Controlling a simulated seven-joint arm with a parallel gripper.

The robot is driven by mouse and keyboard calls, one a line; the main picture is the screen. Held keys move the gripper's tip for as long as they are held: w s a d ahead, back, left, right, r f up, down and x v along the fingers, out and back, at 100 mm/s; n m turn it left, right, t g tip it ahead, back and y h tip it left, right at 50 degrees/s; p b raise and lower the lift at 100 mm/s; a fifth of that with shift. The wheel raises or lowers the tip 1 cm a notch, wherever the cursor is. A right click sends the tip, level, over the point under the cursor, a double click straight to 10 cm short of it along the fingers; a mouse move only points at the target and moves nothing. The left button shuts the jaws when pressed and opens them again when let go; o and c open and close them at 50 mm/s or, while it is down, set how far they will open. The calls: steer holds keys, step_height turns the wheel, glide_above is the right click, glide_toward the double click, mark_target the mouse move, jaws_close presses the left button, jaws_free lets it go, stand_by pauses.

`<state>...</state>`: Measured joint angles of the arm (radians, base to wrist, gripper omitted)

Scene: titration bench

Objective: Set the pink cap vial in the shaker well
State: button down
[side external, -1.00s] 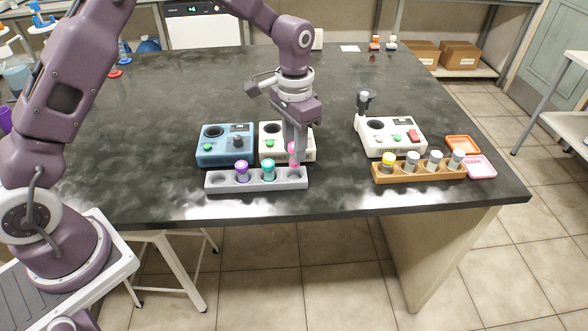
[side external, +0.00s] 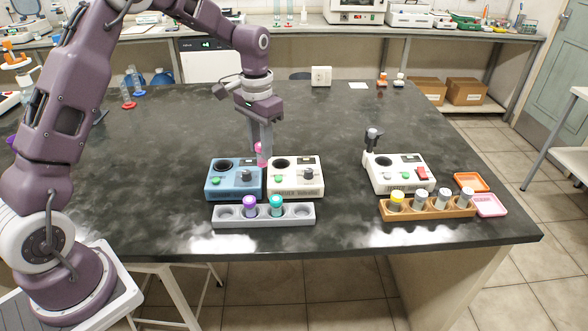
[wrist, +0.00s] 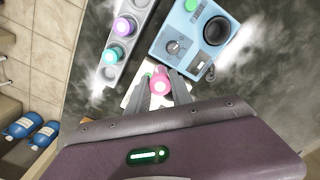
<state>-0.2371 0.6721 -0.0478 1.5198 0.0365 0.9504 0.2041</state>
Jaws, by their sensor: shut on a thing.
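My gripper (side external: 261,152) is shut on the pink cap vial (side external: 262,161) and holds it upright, in the air, near the back edges of the blue and white devices. In the wrist view the pink cap (wrist: 160,84) shows between my fingers. The blue device (side external: 234,181) has a round dark well, a green button and a knob; its well (wrist: 217,31) is empty in the wrist view. Beside it stands a white device (side external: 297,179) with a similar empty well. I cannot read which one is the shaker.
A grey rack (side external: 232,222) in front holds a purple cap vial (side external: 250,203) and a teal cap vial (side external: 276,203). At right stand another white device (side external: 403,177), a wooden rack (side external: 427,210) with several vials, and orange (side external: 470,182) and pink (side external: 489,205) trays.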

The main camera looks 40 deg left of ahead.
steer(key=shift+s+a+f+n, duration=0.45)
steer(key=shift+s+a+f, duration=0.15)
steer(key=shift+a, duration=1.45)
steer(key=shift+s+a+f+n, duration=0.4)
steer(key=shift+s+a+f, duration=0.2)
steer(key=shift+a, duration=1.4)
steer(key=shift+s+a+f+n, duration=0.45)
steer(key=shift+s+a+f, duration=0.15)
steer(key=shift+a, duration=1.45)
steer(key=shift+f, duration=0.35)
steer(key=shift+f, duration=0.4)
steer(key=shift+f, duration=0.9)
steer(key=c, duration=0.7)
jaws_free()
steer(key=shift+o, duration=0.2)
